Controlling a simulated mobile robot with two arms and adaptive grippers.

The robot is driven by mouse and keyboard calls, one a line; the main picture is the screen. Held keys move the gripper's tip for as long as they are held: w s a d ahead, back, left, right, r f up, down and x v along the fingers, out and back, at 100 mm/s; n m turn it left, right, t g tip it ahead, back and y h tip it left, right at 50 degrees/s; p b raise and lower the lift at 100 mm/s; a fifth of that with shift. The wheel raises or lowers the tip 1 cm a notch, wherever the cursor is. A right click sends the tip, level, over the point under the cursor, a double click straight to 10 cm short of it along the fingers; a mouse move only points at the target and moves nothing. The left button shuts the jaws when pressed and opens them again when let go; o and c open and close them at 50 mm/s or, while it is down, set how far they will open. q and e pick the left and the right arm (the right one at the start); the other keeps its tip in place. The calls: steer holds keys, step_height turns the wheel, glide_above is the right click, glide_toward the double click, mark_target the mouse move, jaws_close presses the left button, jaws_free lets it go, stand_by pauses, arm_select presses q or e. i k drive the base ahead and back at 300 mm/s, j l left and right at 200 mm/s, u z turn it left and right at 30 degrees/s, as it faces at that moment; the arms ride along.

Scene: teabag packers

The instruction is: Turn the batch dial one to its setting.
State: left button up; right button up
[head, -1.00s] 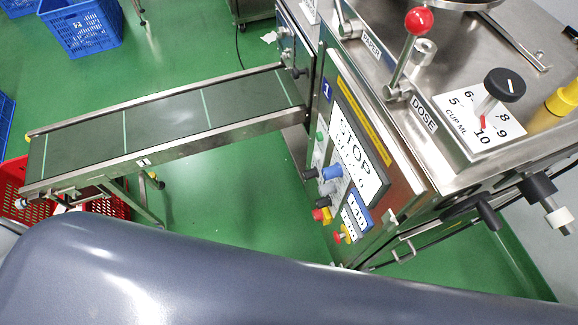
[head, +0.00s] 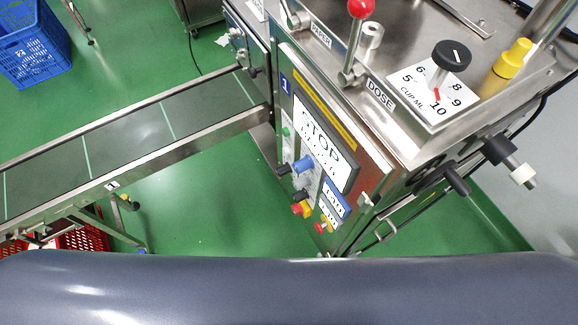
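The machine marked 1 stands right of centre, its front panel (head: 316,150) tilted in the view. The panel carries a screen (head: 322,142) reading STOP and a blue knob (head: 303,164), with black, red and yellow controls below. On the top plate, a black round dial knob (head: 452,56) stands over a white CUP ML scale (head: 432,94) numbered 5 to 10; its red pointer is near 10. No label naming a batch dial is readable. Neither of my grippers is in view.
A red-balled lever (head: 361,8) stands by the DOSE label. A yellow-capped part (head: 513,58) is right of the dial. A conveyor (head: 130,145) runs left from the machine. A blue crate (head: 32,45) and a red crate (head: 85,238) stand on the green floor. Black handles (head: 500,150) jut out right.

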mark_target(284, 169)
steer(key=k+j+z, duration=0.1)
steer(key=j, duration=0.35)
steer(key=k+j+z, duration=0.15)
steer(key=j, duration=0.3)
steer(key=k+j+z, duration=0.1)
steer(key=j, duration=0.3)
steer(key=k+j+z, duration=0.15)
steer(key=j, duration=0.25)
